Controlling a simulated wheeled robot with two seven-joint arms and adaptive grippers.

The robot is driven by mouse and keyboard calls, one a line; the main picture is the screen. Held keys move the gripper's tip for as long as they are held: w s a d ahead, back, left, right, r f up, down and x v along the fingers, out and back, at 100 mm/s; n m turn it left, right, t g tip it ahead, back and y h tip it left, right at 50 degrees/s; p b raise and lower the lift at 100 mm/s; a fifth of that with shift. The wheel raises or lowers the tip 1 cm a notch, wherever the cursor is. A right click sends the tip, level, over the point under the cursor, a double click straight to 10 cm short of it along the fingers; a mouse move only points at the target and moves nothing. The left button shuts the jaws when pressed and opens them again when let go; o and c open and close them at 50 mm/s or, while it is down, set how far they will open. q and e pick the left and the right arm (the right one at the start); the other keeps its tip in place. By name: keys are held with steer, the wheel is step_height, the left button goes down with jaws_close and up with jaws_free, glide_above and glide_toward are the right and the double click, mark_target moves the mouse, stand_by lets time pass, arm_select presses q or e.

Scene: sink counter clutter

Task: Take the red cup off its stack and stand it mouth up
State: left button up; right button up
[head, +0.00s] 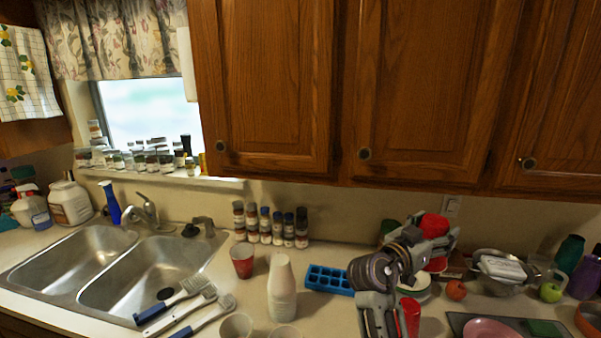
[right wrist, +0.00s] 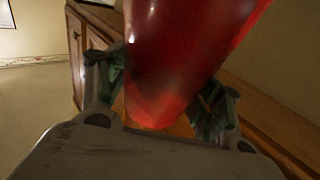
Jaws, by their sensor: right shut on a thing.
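My right gripper (head: 431,243) reaches in from the lower right and is shut on a red cup (head: 433,224), held above the counter at the back right. In the right wrist view the red cup (right wrist: 190,50) fills the space between the fingers, wider at the top of that picture and narrower towards the palm. I cannot tell for sure which way its mouth points. A stack of pale cups (head: 282,290), narrow ends up, stands on the counter left of my arm. My left gripper is not in view.
Another red cup (head: 242,261) stands mouth up left of the stack. A red object (head: 411,316) shows beside my arm. A blue tray (head: 329,280), spice jars (head: 265,226), brushes (head: 185,305), an apple (head: 456,290) and a pink plate (head: 490,330) crowd the counter. Cabinets (head: 430,90) hang above.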

steer(key=shift+y, duration=0.3)
steer(key=f, duration=0.2)
steer(key=a+f, duration=0.1)
steer(key=shift+a+f, duration=0.2)
steer(key=shift+f, duration=0.2)
steer(key=shift+f, duration=0.1)
